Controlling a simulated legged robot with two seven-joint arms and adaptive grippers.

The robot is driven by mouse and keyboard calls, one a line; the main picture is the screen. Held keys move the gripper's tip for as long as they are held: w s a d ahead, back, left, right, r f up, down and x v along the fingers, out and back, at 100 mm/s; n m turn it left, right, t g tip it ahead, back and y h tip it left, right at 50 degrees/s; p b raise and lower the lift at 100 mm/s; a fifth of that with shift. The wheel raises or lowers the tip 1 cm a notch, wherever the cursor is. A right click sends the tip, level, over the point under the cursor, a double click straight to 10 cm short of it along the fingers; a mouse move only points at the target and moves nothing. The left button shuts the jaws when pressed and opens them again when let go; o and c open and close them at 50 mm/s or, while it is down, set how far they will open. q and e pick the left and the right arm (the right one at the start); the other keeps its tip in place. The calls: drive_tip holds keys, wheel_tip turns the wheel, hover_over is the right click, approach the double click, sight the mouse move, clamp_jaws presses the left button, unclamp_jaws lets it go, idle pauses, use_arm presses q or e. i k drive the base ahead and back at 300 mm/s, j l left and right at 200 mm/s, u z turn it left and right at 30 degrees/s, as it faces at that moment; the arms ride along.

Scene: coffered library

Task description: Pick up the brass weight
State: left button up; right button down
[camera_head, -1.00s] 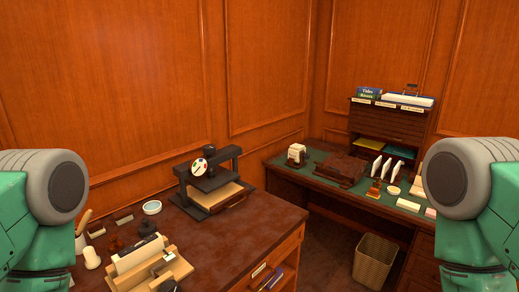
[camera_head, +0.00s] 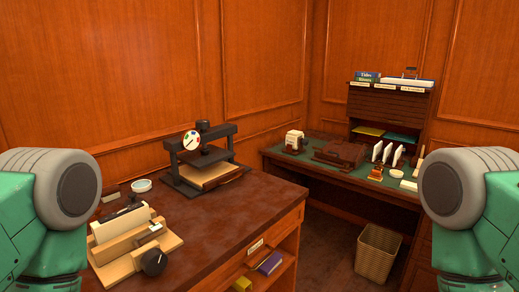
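I cannot pick out the brass weight with certainty. A small orange-brown object (camera_head: 376,173) stands on the green-topped desk (camera_head: 310,161) at the right, but it is too small to identify. On the near brown table (camera_head: 225,215) are a black press with a round dial (camera_head: 205,155) and a wooden card holder (camera_head: 128,240) with a dark knob (camera_head: 153,262) at its front. Only upper parts of my green and grey arms show at the left and right edges. Neither gripper is in view.
A wicker basket (camera_head: 377,253) stands on the floor by the far desk. That desk also holds a dark wooden box (camera_head: 340,153), upright white cards and a drawer cabinet (camera_head: 388,105). The near table's middle and right are clear. Books lie on its open shelf.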

sight(98, 217)
drive_tip(key=u, duration=1.15)
